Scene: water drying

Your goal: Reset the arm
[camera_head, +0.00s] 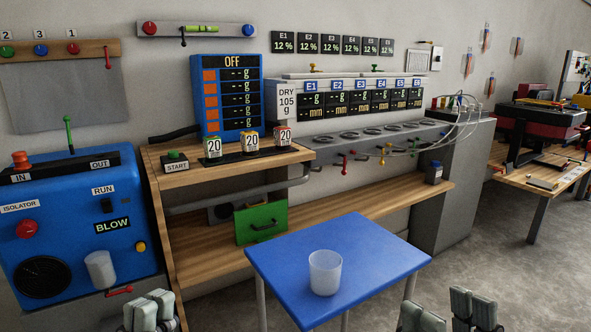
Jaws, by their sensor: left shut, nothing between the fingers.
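My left gripper (150,311) shows at the bottom edge, left of centre, below the blue machine. Its grey fingers are together with nothing between them. My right gripper (448,311) is at the bottom edge, right of centre, beside the blue table. Its two grey fingers stand apart with an empty gap. Both grippers are upright and cut off by the picture's lower edge. Most of both arms is out of view.
A translucent cup (325,273) stands on the blue table (380,252) between my grippers. The blue machine (75,215) is at left, with another white cup (100,270) at its front. A wooden bench (370,200) runs behind. Floor is open at right.

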